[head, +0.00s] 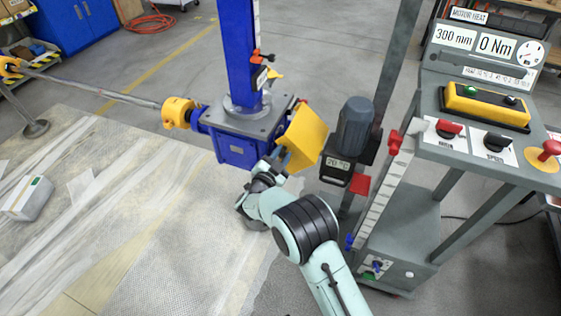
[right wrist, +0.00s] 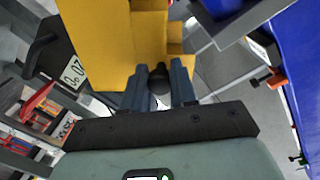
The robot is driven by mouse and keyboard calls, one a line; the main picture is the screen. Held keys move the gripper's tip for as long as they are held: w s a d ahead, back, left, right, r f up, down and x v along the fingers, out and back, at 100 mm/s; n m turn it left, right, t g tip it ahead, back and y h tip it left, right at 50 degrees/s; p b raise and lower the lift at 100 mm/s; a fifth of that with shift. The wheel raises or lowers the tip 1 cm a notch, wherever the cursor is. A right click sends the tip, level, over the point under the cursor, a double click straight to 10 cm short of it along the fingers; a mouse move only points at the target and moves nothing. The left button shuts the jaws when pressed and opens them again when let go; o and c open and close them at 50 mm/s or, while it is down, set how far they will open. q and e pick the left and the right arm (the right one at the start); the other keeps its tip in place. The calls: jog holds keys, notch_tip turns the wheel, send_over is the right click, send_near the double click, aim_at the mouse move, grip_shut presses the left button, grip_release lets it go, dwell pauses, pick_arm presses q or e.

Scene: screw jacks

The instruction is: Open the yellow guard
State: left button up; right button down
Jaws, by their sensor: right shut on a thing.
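The yellow guard (head: 304,137) is a box-like cover at the right side of the blue screw jack (head: 237,150). It sits tilted relative to the jack housing. My right gripper (head: 281,157) is at the guard's lower left edge. In the right wrist view the guard (right wrist: 115,45) fills the upper middle, and my right gripper's fingers (right wrist: 160,84) are closed around a small dark knob (right wrist: 159,80) at the guard's edge. How the knob joins the guard is hidden. My left gripper is not in view.
A grey motor (head: 354,125) with a temperature display stands just right of the guard. A grey control cart (head: 405,215) with knobs and displays is further right. A yellow-ended shaft (head: 120,97) runs left from the jack. The sheet-covered floor at left is mostly clear.

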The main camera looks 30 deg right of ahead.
aim_at(292, 142)
jog(key=r+m, duration=0.1)
jog(key=s+d+r+m, duration=0.1)
jog(key=r+m, duration=0.1)
jog(key=shift+s+d+r+m+b, duration=0.1)
jog(key=shift+s+d+m+b, duration=0.05)
jog(key=shift+s+m+b, duration=0.2)
jog(key=shift+s+d+r+m, duration=0.1)
jog(key=shift+d+r+m, duration=0.1)
jog(key=shift+r+m, duration=0.15)
jog(key=shift+s+d+r+m+b, duration=0.35)
jog(key=shift+s+r+m+b, duration=0.05)
jog(key=shift+m, duration=0.3)
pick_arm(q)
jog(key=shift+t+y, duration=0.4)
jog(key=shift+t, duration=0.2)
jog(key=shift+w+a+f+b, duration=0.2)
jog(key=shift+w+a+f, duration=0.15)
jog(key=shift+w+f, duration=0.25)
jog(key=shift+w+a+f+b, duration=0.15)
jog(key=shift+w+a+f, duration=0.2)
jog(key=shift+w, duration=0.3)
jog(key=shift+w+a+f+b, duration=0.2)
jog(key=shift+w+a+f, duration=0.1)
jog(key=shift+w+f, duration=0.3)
pick_arm(e)
jog(key=shift+s+d+r+m, duration=0.55)
jog(key=shift+s+r+m, duration=0.15)
jog(key=shift+m, duration=0.5)
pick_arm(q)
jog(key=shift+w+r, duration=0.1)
